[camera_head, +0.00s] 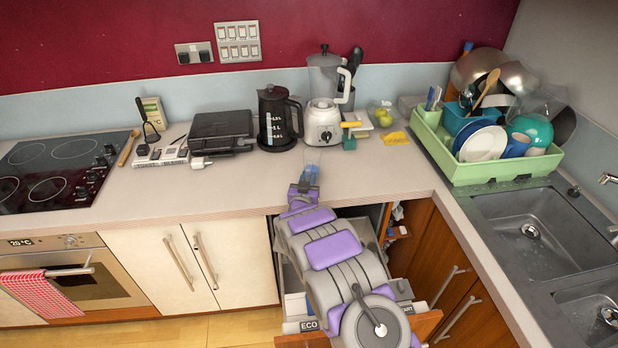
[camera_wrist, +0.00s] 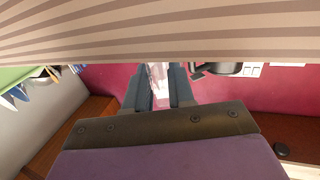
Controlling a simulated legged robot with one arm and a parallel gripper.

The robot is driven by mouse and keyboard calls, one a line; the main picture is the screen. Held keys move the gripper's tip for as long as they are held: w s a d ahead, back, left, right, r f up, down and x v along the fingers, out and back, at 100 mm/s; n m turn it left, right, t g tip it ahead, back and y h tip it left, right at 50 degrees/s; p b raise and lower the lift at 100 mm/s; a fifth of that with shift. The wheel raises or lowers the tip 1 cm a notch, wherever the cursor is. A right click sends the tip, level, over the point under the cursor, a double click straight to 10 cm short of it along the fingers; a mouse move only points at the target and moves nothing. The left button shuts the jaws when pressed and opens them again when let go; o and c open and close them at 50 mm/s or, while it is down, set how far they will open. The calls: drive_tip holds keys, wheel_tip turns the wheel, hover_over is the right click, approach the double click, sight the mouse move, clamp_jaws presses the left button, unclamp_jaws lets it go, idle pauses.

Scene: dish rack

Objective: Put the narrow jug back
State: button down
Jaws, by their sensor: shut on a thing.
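My gripper (camera_head: 309,174) is at the end of my purple and grey arm, by the counter below the blender. It is shut on a clear, narrow, glass-like thing, probably the narrow jug (camera_head: 312,156). The same clear thing shows pale between the two dark fingers in the wrist view (camera_wrist: 159,84), with my gripper (camera_wrist: 160,88) around it. Its full shape, its handle and whether it touches the counter cannot be told.
A white blender (camera_head: 322,120) and a black kettle (camera_head: 278,118) stand behind my gripper. A green dish rack (camera_head: 488,170) full of dishes is at the right, beside the sink (camera_head: 530,231). An open drawer (camera_head: 292,272) lies under my arm. The counter (camera_head: 250,184) is clear at the front.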

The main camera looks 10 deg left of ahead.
drive_tip(key=shift+a, duration=0.3)
drive_tip(key=shift+d+f, duration=0.1)
drive_tip(key=shift+d, duration=0.3)
drive_tip(key=shift+a+f, duration=0.1)
drive_tip(key=shift+f, duration=0.05)
drive_tip(key=c, duration=0.9)
unclamp_jaws()
drive_tip(key=shift+a, duration=0.15)
drive_tip(key=shift+c, duration=0.4)
drive_tip(key=c, duration=0.3)
